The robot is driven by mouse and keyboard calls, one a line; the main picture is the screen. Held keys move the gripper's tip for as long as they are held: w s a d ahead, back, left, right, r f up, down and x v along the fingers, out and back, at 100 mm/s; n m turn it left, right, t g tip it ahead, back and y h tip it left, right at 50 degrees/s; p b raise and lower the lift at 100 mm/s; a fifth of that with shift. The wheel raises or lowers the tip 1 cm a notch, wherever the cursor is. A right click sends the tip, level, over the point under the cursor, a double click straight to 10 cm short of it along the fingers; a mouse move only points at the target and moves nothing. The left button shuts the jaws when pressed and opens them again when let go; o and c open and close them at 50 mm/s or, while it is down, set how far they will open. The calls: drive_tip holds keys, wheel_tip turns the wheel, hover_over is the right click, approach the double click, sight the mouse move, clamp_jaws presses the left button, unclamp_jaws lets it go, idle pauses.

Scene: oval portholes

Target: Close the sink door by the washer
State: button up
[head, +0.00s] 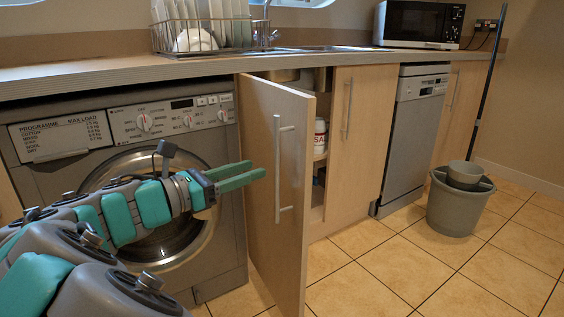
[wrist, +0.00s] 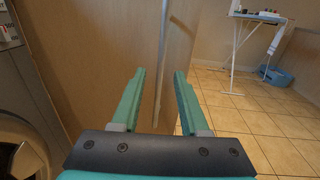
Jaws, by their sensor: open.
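The wooden sink door (head: 262,200) beside the washer (head: 70,150) stands swung well open, with its outer face turned toward the washer. Its long metal bar handle (head: 279,170) is near the free edge. My gripper (head: 257,171) is in front of the washer, pointing at the door's outer face, its green fingers apart and empty. In the wrist view, the door (wrist: 95,50) fills the left and middle. There the handle (wrist: 165,60) runs between my open fingertips (wrist: 160,72); whether it is within their reach is unclear.
A grey dishwasher (head: 412,140) and a grey bucket (head: 458,203) stand to the right. A white bottle (head: 320,137) shows inside the cupboard. The tiled floor (head: 390,275) right of the door is clear. The counter edge (head: 120,70) runs above.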

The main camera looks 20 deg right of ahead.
sight(277, 162)
drive_tip(key=b+x, duration=0.1)
drive_tip(key=x, duration=0.6)
drive_tip(key=shift+d, duration=0.3)
clamp_jaws()
idle(1.1)
